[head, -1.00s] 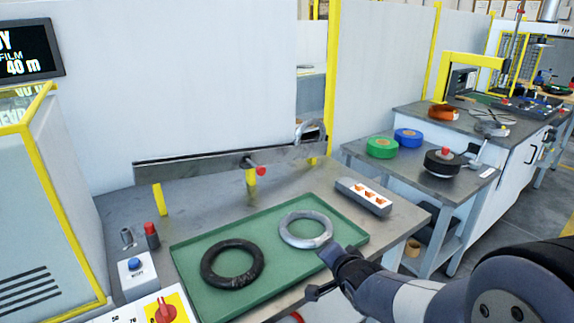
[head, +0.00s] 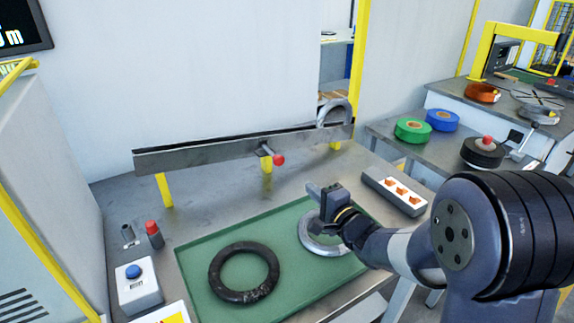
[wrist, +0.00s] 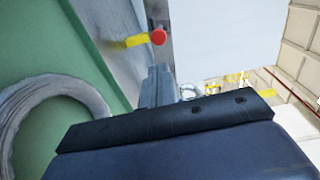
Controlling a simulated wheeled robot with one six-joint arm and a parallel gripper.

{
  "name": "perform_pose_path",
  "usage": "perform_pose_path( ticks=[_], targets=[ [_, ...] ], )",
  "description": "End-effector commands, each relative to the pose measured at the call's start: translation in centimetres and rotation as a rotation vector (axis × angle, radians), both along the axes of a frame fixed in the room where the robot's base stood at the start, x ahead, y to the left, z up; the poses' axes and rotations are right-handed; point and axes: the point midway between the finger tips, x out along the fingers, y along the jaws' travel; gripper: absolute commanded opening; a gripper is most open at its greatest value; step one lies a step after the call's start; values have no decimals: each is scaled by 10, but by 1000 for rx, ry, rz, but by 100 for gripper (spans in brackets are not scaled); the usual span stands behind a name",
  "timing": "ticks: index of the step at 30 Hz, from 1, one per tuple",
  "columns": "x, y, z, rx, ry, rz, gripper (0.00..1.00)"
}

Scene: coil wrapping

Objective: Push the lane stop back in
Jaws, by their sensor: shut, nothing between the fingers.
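The lane stop is a short rod with a red knob (head: 278,160) that sticks out from the front of the grey lane rail (head: 205,154). The red knob also shows in the wrist view (wrist: 158,37), near the top. My gripper (head: 314,190) is shut and empty. It is in front of the rail, to the right of and lower in the picture than the knob, and apart from it. In the wrist view my shut fingers (wrist: 156,86) point toward the rail area, below the knob.
A green tray (head: 205,258) holds a black ring (head: 244,272) and a grey wrapped ring (head: 312,243), partly hidden by my gripper. A grey coil (head: 335,110) stands at the rail's right end. A box with orange switches (head: 395,190) lies right. Bare table separates tray and rail.

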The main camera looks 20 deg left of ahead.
Motion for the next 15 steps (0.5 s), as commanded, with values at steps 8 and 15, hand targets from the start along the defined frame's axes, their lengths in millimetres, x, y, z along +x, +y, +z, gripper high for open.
perform_pose_path(
  ticks=[8, 15],
  targets=[
    [14, 17, -2, -1, 1, 0, 0],
    [44, 51, -4, 0, -1, 0, 0]
  ],
)
